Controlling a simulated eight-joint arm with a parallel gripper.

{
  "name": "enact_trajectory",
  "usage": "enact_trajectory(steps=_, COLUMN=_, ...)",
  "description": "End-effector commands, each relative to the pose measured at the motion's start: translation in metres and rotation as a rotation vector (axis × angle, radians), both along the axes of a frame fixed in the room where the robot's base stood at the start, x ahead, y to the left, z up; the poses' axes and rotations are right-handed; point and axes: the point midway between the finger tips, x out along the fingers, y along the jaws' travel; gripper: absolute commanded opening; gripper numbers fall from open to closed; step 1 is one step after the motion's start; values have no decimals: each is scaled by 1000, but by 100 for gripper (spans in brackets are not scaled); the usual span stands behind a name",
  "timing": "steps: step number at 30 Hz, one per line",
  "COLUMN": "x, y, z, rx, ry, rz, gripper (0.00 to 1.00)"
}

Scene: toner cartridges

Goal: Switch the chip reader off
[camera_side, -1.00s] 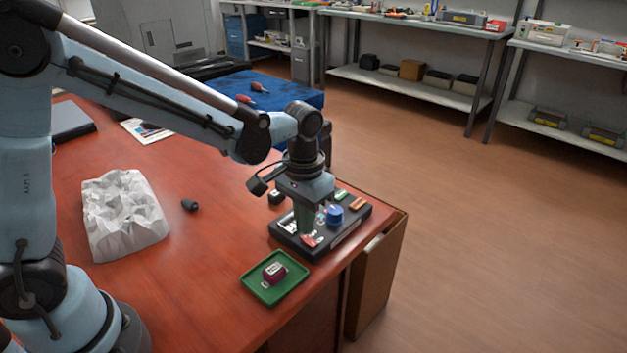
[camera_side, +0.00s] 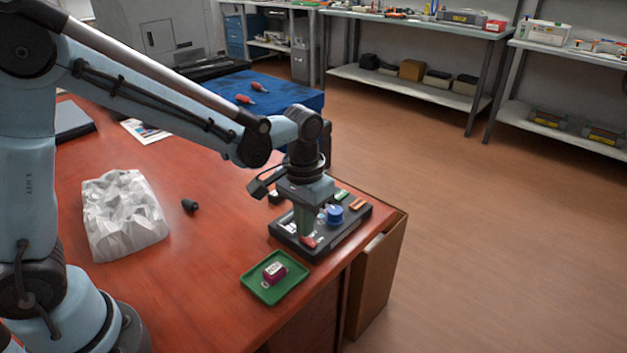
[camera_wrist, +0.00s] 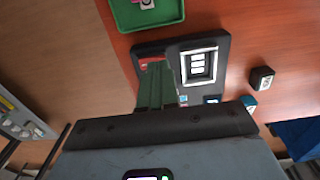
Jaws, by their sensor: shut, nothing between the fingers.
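The chip reader (camera_side: 338,243) is a dark flat box at the right front edge of the red table. It carries a blue knob (camera_side: 334,214), a green piece, an orange piece and a red part (camera_side: 309,242) that looks like a rocker switch. In the wrist view, the reader (camera_wrist: 223,50) shows a white-framed panel, and the red part (camera_wrist: 152,65) lies at my fingertips. My gripper (camera_side: 306,234) is shut and empty, pointing down over the reader's front left part at the red part. Whether it touches, and the switch's position, I cannot tell.
A green tray (camera_side: 264,293) with a magenta cartridge (camera_side: 274,272) stands in front of the reader. A small dark block (camera_wrist: 262,78) sits beside it. A crumpled white mass (camera_side: 125,215) and a small dark object (camera_side: 189,205) lie to the left.

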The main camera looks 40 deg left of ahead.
Motion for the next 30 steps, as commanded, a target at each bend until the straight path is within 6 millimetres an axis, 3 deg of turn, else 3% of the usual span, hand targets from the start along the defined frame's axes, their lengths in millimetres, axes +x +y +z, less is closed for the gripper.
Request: enact_trajectory(steps=30, x=0, y=0, z=-11, rx=0, ry=0, rz=0, gripper=0)
